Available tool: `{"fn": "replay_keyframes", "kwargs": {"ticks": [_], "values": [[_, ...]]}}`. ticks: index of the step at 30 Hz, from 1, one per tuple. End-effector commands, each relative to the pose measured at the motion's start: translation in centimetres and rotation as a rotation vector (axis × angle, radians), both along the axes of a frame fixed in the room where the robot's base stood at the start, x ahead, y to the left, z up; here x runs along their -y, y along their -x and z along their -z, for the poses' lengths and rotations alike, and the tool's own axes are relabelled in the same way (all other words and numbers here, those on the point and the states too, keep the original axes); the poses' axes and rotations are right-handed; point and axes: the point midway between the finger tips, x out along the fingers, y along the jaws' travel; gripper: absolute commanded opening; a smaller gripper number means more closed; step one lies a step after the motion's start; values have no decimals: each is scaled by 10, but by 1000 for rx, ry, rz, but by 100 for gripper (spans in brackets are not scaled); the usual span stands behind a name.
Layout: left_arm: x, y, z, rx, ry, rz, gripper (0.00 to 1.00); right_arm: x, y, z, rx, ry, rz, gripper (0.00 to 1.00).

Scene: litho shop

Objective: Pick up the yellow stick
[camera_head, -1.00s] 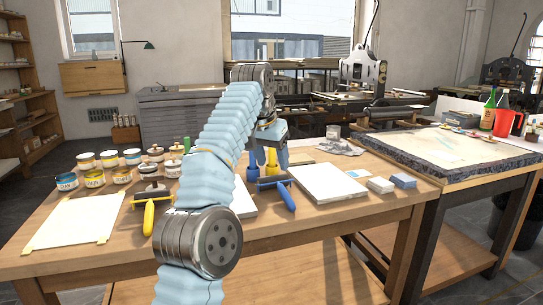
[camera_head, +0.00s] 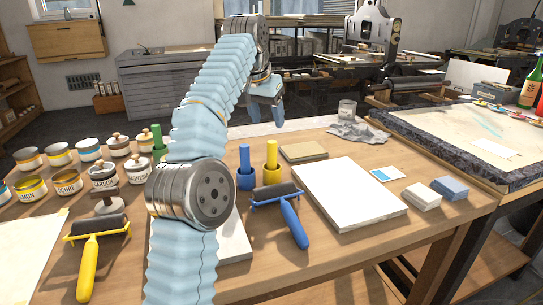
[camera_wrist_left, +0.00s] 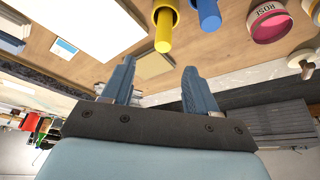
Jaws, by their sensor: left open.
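The yellow stick (camera_head: 272,154) stands upright in a yellow holder (camera_head: 272,176) on the wooden table. It also shows in the left wrist view (camera_wrist_left: 164,30), near the top. A blue stick (camera_head: 244,157) stands in a blue holder (camera_head: 246,180) just left of it. My left gripper (camera_head: 267,118) is above the table's far part, beyond and higher than the sticks. Its two fingers are apart with nothing between them in the left wrist view (camera_wrist_left: 153,82). My right gripper is in neither view.
A brayer with a yellow handle (camera_head: 88,268) and one with a blue handle (camera_head: 294,224) lie in front. A white slab (camera_head: 349,194) lies to the right. Several ink tins (camera_head: 66,182) stand at left. A green stick (camera_head: 157,138) stands left of my arm.

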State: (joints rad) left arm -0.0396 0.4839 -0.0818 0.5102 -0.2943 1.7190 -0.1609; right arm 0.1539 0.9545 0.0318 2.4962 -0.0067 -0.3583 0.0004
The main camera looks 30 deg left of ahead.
Motion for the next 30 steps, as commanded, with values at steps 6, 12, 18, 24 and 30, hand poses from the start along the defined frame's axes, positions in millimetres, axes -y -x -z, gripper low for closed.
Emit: {"fn": "replay_keyframes", "kwargs": {"ticks": [6, 12, 18, 24, 30], "values": [[-1, -13, 37, -6, 0, 0, 58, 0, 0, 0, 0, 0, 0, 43], [-2, -26, 68, -2, 0, -1, 58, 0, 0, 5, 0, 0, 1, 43], [-4, -31, 84, -3, 1, -1, 58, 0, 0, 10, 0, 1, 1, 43], [-7, -41, 114, -3, 1, 0, 58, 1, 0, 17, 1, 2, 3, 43], [-8, -45, 122, 0, 1, -1, 58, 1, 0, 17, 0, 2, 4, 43]]}}
